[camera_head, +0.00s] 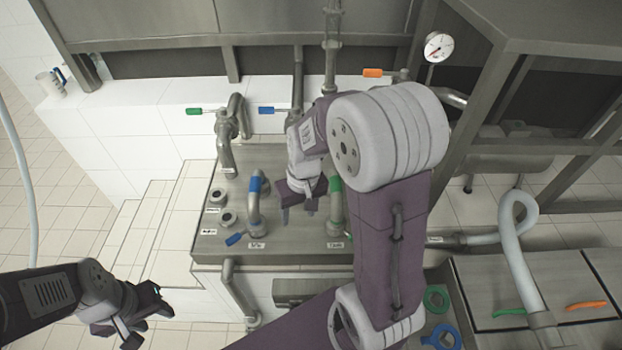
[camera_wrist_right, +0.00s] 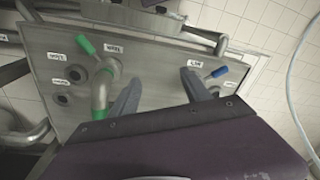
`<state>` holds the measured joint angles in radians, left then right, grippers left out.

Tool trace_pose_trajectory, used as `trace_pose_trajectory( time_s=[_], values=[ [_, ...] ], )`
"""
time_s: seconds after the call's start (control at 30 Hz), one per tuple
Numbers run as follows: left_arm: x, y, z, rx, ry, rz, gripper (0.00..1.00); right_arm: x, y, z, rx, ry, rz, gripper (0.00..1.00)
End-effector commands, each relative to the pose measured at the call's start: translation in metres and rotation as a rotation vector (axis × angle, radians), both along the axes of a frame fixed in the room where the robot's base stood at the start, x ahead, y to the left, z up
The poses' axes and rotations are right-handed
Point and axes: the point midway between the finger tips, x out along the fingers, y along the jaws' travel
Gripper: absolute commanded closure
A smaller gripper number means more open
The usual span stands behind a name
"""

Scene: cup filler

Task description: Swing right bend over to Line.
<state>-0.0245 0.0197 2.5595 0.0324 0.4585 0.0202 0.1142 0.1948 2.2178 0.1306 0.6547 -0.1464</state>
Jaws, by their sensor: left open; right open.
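The steel panel (camera_head: 290,256) carries two upright pipe bends. The right bend (camera_head: 335,212) has a green band and stands partly behind my right arm; a green-marked bend also shows in the right wrist view (camera_wrist_right: 101,92). The left bend (camera_head: 255,212) has a blue band. My right gripper (camera_head: 298,206) is open and empty above the panel, between the two bends. In the right wrist view its fingers (camera_wrist_right: 160,90) straddle bare panel, the green-marked bend outside them. Port labels are too small to read surely. My left gripper (camera_head: 148,318) is open and empty, off to the left.
Two capped ports (camera_head: 228,219) sit at the panel's left. Green, blue and orange valve handles (camera_head: 373,73) line the back. A pale hose (camera_head: 517,260) loops at the right, near green and blue rings (camera_head: 440,337). White tiled steps (camera_head: 150,240) lie left of the panel.

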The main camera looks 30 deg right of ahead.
Motion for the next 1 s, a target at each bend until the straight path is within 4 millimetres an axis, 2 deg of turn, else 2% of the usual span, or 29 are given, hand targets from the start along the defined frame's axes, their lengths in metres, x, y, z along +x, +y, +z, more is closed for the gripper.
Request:
trace_pose_trajectory(
  time_s=[0.03,0.17,0.3,0.4,0.5,0.6,0.77,1.0],
  values=[
    [0.000,0.000,0.010,0.000,0.000,0.000,0.57,0.012,-0.010,0.010,0.010,0.003,-0.027,0.44],
    [0.000,0.000,0.026,0.000,0.000,0.000,0.57,0.042,-0.043,0.023,0.044,0.010,-0.105,0.44],
    [0.000,0.000,0.048,0.000,0.000,0.000,0.57,0.065,-0.098,0.031,0.086,0.021,-0.229,0.44],
    [0.000,0.000,0.063,0.000,0.000,0.000,0.57,0.067,-0.141,0.030,0.115,0.032,-0.332,0.44],
    [0.000,0.000,0.070,0.000,0.000,0.000,0.57,0.062,-0.171,0.024,0.133,0.042,-0.406,0.44],
    [0.000,0.000,0.070,0.000,0.000,0.000,0.57,0.060,-0.179,0.019,0.139,0.044,-0.427,0.44],
    [0.000,0.000,0.070,0.000,0.000,0.000,0.57,0.060,-0.176,0.009,0.140,0.046,-0.425,0.44],
    [0.000,0.000,0.081,0.000,0.000,0.000,0.57,0.064,-0.167,-0.039,0.139,0.048,-0.423,0.44]
  ],
)
